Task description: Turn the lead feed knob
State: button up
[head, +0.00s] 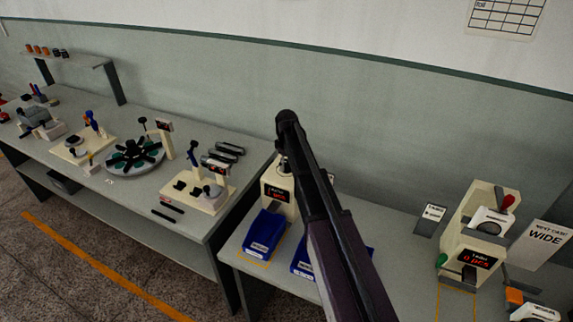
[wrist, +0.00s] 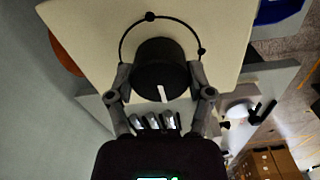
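The knob (wrist: 160,66) is round and black, with a white pointer line toward the bottom of the wrist view. It sits on a cream panel (wrist: 95,22) with a dark arc and dots around it. My gripper (wrist: 160,72) has its fingers spread, one at each side of the knob. I cannot tell whether they touch it. In the head view my arm covers part of a cream machine (head: 272,185) with a red-lit display. The knob and my fingers are hidden there, and no label for the knob can be read.
Blue bins (head: 262,233) stand in front of the cream machine. Another cream machine (head: 467,235) with a red display stands to the right. The left bench (head: 130,195) holds a round dark-armed carousel (head: 135,155) and several small devices. A wall is close behind.

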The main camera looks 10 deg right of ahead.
jog(key=shift+m, duration=0.6)
jog(key=shift+c, duration=0.2)
jog(key=m, duration=0.3)
jog(key=shift+s+m, duration=0.1)
jog(key=shift+m, duration=0.2)
jog(key=m, duration=1.3)
jog(key=shift+d, duration=0.1)
jog(key=o, duration=1.1)
